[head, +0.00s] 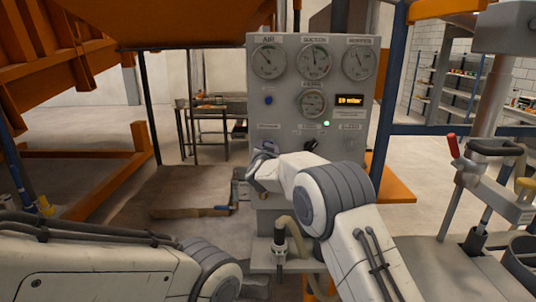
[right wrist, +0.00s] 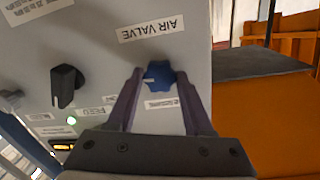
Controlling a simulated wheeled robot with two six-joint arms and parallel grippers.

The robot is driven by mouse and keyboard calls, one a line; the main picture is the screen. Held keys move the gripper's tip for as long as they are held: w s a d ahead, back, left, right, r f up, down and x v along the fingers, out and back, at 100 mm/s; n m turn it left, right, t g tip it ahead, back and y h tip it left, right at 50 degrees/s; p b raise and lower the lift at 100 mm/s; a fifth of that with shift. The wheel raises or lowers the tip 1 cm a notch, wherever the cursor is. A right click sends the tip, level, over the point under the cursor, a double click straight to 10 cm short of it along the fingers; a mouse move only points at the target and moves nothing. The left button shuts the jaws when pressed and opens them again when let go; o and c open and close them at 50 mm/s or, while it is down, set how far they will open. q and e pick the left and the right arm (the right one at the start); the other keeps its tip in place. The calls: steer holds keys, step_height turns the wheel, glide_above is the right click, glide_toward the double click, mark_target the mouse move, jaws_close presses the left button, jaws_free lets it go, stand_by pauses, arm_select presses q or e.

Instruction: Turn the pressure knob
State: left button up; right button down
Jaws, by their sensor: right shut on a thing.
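My right gripper (right wrist: 158,80) is shut on a blue knob (right wrist: 157,76) on the grey control panel, one finger on each side of it. A label beside the knob reads AIR VALVE (right wrist: 152,29). In the head view my right gripper (head: 263,150) is at the lower left of the panel (head: 255,60), and the gripped knob is hidden behind it. Another blue knob (head: 268,100) sits higher on the panel, with nothing touching it. My left forearm lies across the lower left of the head view; its fingers do not show.
A black knob (right wrist: 66,85) and a lit green lamp (right wrist: 72,121) are beside the gripped knob. The panel carries several dial gauges and an amber display (head: 350,100). A hose (head: 290,235) hangs below. A red-handled lever (head: 453,145) stands at right.

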steer(key=shift+d+f+m+y+b, duration=0.1)
steer(key=shift+m+y+b, duration=0.15)
steer(key=shift+m+b, duration=1.45)
steer(key=shift+d+m+y+b, duration=0.1)
steer(key=shift+m+y+b, duration=0.15)
steer(key=shift+m+b, duration=1.45)
steer(key=shift+m+p, duration=0.55)
steer(key=shift+m, duration=0.35)
steer(key=shift+c, duration=1.5)
jaws_free()
steer(key=shift+s, duration=0.15)
